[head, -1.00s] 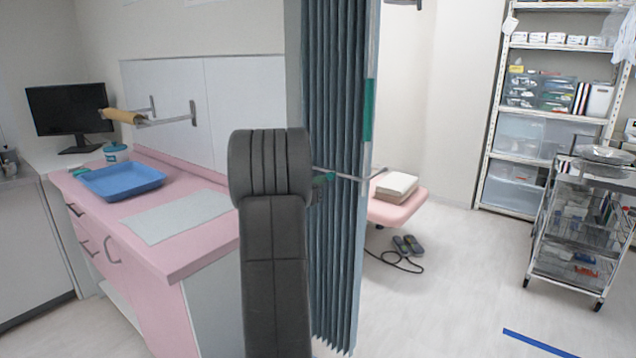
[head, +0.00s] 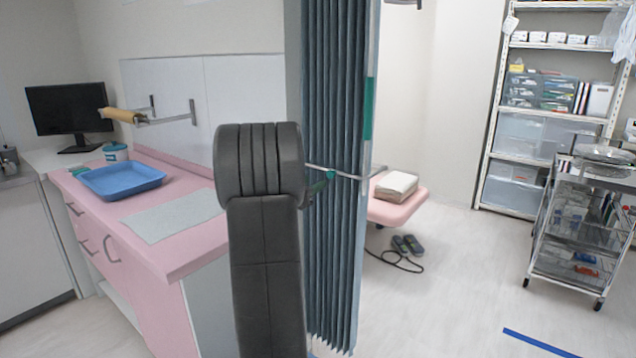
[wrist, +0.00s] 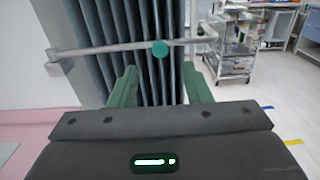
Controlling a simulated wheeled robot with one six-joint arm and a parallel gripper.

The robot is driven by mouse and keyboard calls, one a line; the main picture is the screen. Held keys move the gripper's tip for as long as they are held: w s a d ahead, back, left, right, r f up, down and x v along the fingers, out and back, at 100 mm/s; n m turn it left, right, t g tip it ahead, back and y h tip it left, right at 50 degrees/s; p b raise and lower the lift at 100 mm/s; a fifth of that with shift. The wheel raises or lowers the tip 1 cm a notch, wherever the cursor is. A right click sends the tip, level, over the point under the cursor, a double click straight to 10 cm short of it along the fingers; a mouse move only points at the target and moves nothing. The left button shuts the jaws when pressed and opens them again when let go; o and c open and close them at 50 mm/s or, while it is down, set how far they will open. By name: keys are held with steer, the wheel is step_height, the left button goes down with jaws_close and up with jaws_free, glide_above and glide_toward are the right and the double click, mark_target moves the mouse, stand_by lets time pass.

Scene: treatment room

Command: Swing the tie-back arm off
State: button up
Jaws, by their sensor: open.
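The tie-back arm (wrist: 105,48) is a thin pale metal rod crossing in front of the blue-grey pleated curtain (wrist: 150,18). It runs from a wall bracket at the left, with a round teal knob (wrist: 159,48) along it. In the head view the rod (head: 347,175) and knob (head: 331,174) show at the curtain's middle height. My gripper (wrist: 159,69) is open, its two green fingers apart below the rod. The knob lies beyond the fingertips, centred between them in the picture. I see no contact. In the head view my arm hides most of the gripper (head: 320,187).
A pink counter (head: 195,243) with a blue tray (head: 121,181) stands left of my arm. Behind the curtain is a pink couch (head: 402,208) with a folded towel. A wire cart (head: 572,234) stands at the right. The floor between is mostly clear.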

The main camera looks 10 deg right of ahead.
steer(key=b+v, duration=0.1)
steer(key=v, duration=1.2)
steer(key=shift+s+a, duration=0.25)
steer(key=p, duration=0.2)
glide_toward(329, 174)
steer(key=x, duration=0.4)
steer(key=shift+w+d, duration=0.2)
steer(key=shift+d, duration=0.05)
steer(key=shift+v, duration=0.95)
